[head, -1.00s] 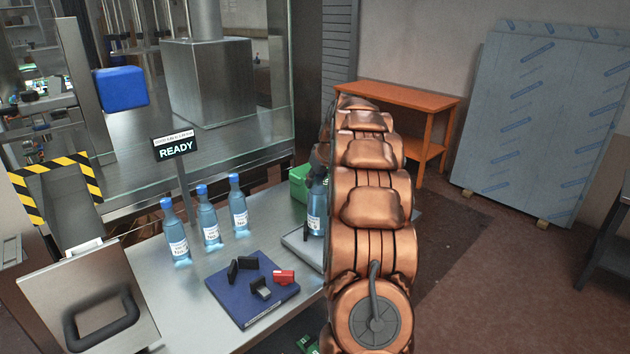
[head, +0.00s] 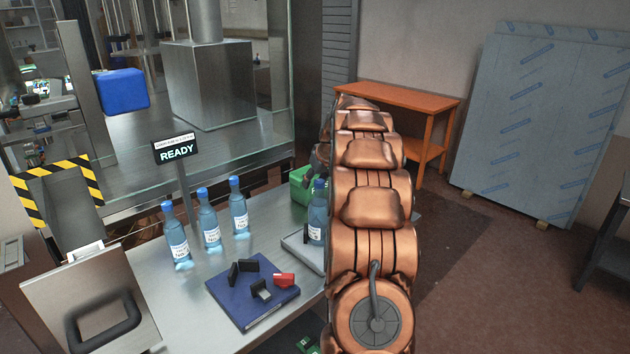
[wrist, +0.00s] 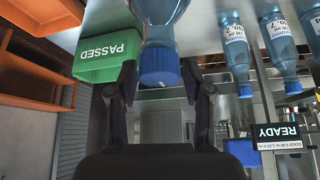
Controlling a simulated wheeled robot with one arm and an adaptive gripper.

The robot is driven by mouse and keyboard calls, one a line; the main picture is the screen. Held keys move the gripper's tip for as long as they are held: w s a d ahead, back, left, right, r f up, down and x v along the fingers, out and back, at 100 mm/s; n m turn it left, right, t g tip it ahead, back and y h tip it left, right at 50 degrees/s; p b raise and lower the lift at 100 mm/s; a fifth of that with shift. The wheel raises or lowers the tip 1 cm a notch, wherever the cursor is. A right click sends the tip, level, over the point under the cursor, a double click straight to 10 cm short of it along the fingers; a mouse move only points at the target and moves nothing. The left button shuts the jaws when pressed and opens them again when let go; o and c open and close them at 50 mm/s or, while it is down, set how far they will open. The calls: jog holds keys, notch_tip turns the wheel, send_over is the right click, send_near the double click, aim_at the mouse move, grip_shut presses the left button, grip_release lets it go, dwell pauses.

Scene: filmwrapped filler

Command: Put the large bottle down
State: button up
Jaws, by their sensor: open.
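The large blue bottle (head: 317,222) stands upright on a light grey plate (head: 294,242) on the metal table, partly hidden by my arm in the head view. In the wrist view, which looks upside down, the large bottle (wrist: 159,60) shows its blue cap end between my fingertips. My gripper (wrist: 159,82) is open, with one finger on each side of the cap and a visible gap at both sides. In the head view my gripper is mostly hidden behind my arm, above the bottle.
Three similar bottles (head: 210,224) stand left of the plate on the table. A green PASSED bin (head: 300,184) sits just behind the large bottle. A blue pad (head: 240,308) with small black and red pieces lies in front. A READY sign (head: 176,149) stands behind the bottles.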

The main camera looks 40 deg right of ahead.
jog(key=b+v, duration=0.3)
jog(key=v, duration=0.9)
jog(key=shift+b, duration=0.4)
jog(key=s+a+f+n+g+y, duration=0.1)
jog(key=s+a+f, duration=0.15)
jog(key=a, duration=0.75)
jog(key=s+a+f+g, duration=0.2)
jog(key=s+a, duration=0.2)
jog(key=a, duration=0.7)
jog(key=s+a+f+n+g+y, duration=0.1)
jog(key=s+a+f, duration=0.15)
jog(key=a, duration=0.75)
jog(key=s+a+f+g, duration=0.1)
jog(key=s+a+f, duration=0.2)
jog(key=s, duration=0.5)
jog(key=s+a+f+g, duration=0.1)
jog(key=s+a+f, duration=0.2)
jog(key=s, duration=0.6)
jog(key=s+a+f+g, duration=0.1)
jog(key=s+a+f, duration=0.3)
jog(key=s+a, duration=0.2)
jog(key=s, duration=0.2)
jog(key=shift+s+a+g+h, duration=0.15)
jog(key=shift+s+g+h, duration=0.25)
